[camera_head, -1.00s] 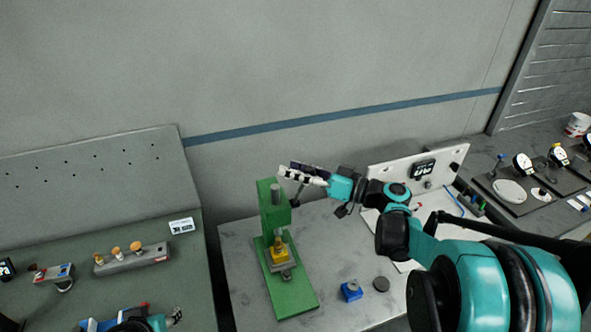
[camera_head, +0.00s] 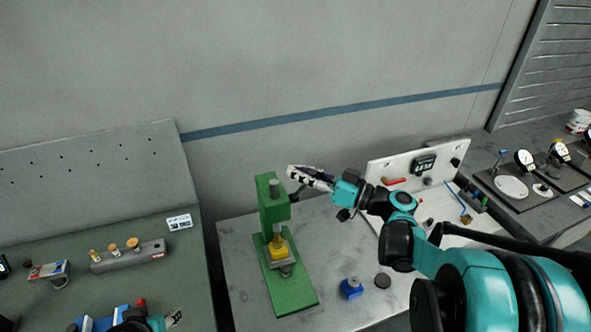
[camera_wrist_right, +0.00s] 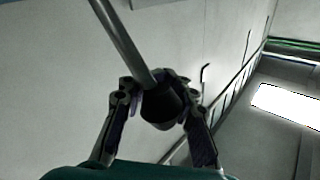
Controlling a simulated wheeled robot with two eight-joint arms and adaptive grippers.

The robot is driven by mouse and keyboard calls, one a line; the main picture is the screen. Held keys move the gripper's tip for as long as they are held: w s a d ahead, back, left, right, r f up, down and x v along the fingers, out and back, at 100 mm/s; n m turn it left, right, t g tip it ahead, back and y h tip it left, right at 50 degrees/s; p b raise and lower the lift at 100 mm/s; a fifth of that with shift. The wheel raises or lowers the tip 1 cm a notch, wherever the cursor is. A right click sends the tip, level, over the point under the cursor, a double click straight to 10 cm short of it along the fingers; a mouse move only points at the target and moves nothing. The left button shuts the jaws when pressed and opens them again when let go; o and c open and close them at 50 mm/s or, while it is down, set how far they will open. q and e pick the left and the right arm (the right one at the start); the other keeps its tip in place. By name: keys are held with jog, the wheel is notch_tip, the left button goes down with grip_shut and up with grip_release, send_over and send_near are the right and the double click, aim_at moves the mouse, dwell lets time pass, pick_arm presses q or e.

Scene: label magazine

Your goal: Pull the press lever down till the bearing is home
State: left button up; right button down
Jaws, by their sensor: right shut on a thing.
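The green arbor press (camera_head: 272,213) stands upright on the grey bench. A yellow block (camera_head: 279,250) sits on its base under the ram; the bearing is too small to make out. The press lever shows in the right wrist view as a metal rod (camera_wrist_right: 122,40) ending in a black knob (camera_wrist_right: 161,107). My right gripper (camera_head: 300,178) is at the lever's end, beside the press head, and it also shows in the wrist view (camera_wrist_right: 160,90) with its fingers closed around the knob. My left gripper (camera_head: 174,319) is low over the left bench, with its fingers small and unclear.
A white panel (camera_head: 400,172) stands behind my right arm. The left bench holds a grey rack with several knobs (camera_head: 130,256). Dial gauges (camera_head: 523,158) stand far right.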

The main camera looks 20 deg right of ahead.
pick_arm(q)
notch_tip(320, 180, down, 22)
jog(key=b, duration=2)
jog(key=shift+r+b, duration=0.1)
jog(key=shift+b, duration=0.3)
jog(key=shift+f+b, duration=0.75)
pick_arm(e)
jog(key=s+f+n+y, duration=0.2)
jog(key=s+f, duration=0.4)
jog(key=f, duration=0.3)
jog(key=s+f+n+y, duration=0.3)
jog(key=s+f, duration=0.3)
jog(key=f, duration=0.4)
jog(key=shift+s+f+n+t, duration=0.15)
jog(key=shift+f+n+t, duration=0.15)
jog(key=shift+n, duration=0.5)
jog(key=c, duration=1.6)
grip_release()
pick_arm(q)
jog(key=shift+s, duration=0.2)
pick_arm(e)
jog(key=o, duration=0.4)
jog(key=shift+s+r, duration=0.1)
jog(key=shift+s, duration=0.15)
pick_arm(q)
jog(key=shift+w, duration=0.1)
pick_arm(e)
jog(key=shift+w+d, duration=0.15)
